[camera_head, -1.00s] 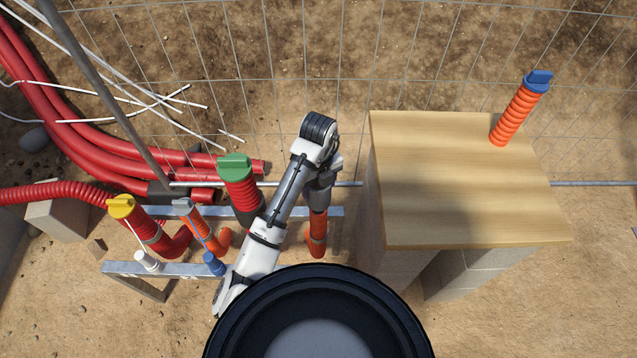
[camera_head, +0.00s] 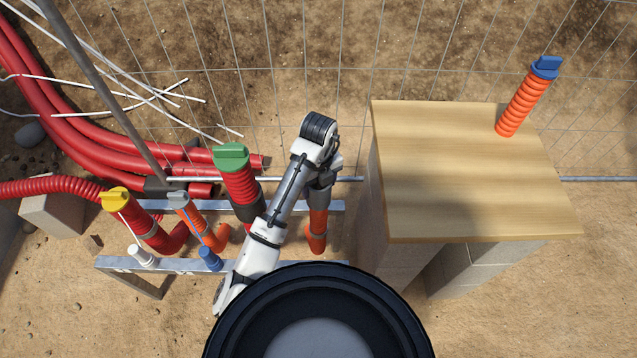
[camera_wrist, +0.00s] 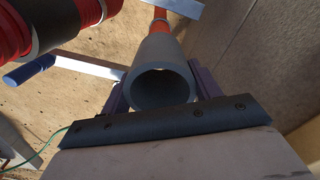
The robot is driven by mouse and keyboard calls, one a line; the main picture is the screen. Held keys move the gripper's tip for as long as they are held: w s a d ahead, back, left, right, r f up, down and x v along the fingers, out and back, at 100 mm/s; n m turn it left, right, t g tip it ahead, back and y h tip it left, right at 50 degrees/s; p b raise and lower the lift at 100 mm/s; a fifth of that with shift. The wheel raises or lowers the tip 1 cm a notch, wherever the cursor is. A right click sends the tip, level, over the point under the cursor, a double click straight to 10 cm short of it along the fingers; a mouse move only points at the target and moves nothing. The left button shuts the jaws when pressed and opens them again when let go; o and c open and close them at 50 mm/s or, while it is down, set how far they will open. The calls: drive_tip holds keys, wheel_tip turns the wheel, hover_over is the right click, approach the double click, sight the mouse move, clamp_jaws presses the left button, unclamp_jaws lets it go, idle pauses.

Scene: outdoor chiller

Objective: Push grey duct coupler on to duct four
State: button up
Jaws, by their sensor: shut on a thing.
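The grey duct coupler (camera_wrist: 158,62) is a smooth tube with its open end facing the wrist camera. My gripper (camera_wrist: 160,88) is shut on it, with one finger on each side. Beyond its far end, an orange duct (camera_wrist: 159,14) shows in line with it. I cannot tell whether the coupler sits over the duct's end or only in front of it. In the head view, my gripper (camera_head: 320,184) is right above this upright orange duct (camera_head: 317,232). No duct number is readable.
To the left stand a red duct with a green cap (camera_head: 231,157), an orange duct with a grey cap (camera_head: 178,201) and a yellow-capped duct (camera_head: 115,200). A metal rail (camera_head: 180,266) runs beside them. A wooden-topped table (camera_head: 470,180) on blocks stands close at the right.

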drive_tip(key=shift+f+b, duration=1.15)
drive_tip(key=shift+f, duration=0.25)
drive_tip(key=shift+f, duration=0.15)
drive_tip(key=shift+f+b, duration=1.2)
drive_tip(key=o, duration=1.7)
drive_tip(key=shift+o, duration=0.2)
wheel_tip(320, 180, up, 7)
drive_tip(key=p, duration=0.6)
